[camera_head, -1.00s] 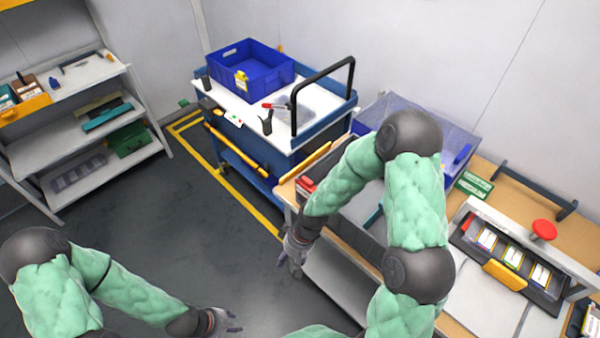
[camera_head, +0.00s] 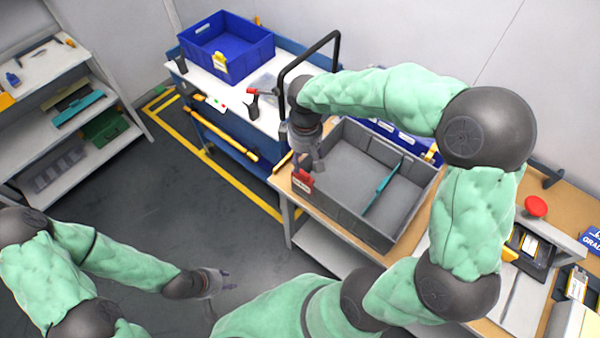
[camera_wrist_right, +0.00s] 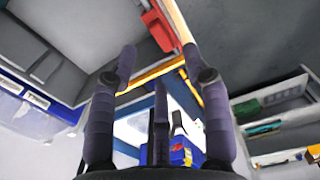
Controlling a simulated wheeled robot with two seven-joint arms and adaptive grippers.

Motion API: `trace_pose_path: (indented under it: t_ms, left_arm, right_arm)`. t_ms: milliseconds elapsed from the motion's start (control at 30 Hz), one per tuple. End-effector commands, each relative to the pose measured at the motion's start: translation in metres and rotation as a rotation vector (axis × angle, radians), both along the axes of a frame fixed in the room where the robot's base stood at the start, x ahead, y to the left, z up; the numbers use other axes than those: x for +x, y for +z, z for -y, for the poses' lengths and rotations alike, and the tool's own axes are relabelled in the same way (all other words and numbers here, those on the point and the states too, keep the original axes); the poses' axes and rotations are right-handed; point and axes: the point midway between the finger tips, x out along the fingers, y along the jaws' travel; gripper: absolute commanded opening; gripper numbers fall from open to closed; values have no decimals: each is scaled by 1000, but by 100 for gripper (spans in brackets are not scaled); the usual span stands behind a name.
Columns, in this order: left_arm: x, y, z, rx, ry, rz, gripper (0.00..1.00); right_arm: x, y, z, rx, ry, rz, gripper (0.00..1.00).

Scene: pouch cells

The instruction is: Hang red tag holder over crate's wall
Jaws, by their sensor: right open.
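The red tag holder (camera_head: 302,181) with a pale label is at the near-left corner of the grey crate (camera_head: 350,205), by the bench's left edge. In the right wrist view the red tag holder (camera_wrist_right: 158,28) is beside the grey crate's wall (camera_wrist_right: 112,60); I cannot tell whether it touches that wall. My right gripper (camera_head: 311,162) is just above the holder, fingers downward. In the right wrist view, this gripper (camera_wrist_right: 158,80) has its fingers apart with nothing between them. My left gripper (camera_head: 218,284) is low at left over the floor, empty, its fingers apart.
The cart's black handle (camera_head: 310,52) rises near my right arm. A teal divider (camera_head: 382,186) is in the grey crate. A red button (camera_head: 536,206) is at right.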

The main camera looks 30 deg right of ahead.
Motion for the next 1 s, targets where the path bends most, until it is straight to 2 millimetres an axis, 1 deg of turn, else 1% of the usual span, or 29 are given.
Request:
trace_pose_path:
  t_ms: [33, 100, 200, 367, 467, 700, 767, 833, 1000]
  left_arm:
    - [-1, -4, 0, 0, -1, -2, 40]
    - [-1, -7, 0, 0, -1, -2, 40]
    - [0, -9, 0, 0, 0, -1, 40]
    - [0, -10, 0, 0, 0, 0, 40]
    - [0, -13, 0, 0, 0, 0, 40]
    - [0, -26, 0, 0, 0, 0, 40]
    - [0, -27, 0, 0, 0, 0, 40]
    - [0, -28, 0, 0, 0, 0, 40]
    - [0, -27, 0, 0, 0, 0, 40]
  right_arm:
    - [-1, -12, 0, 0, 0, -4, 49]
    - [-1, -22, 0, 1, 0, -4, 49]
    - [0, -32, 0, 1, -1, -3, 49]
    - [0, -38, 0, 1, -1, -2, 49]
    - [0, -44, 1, 1, -2, -2, 49]
    - [0, -78, 3, 1, -1, -3, 49]
    - [0, -85, 3, 2, -1, -4, 49]
    - [0, -88, 3, 1, -1, -2, 49]
    - [1, -88, 3, 2, -1, 0, 49]
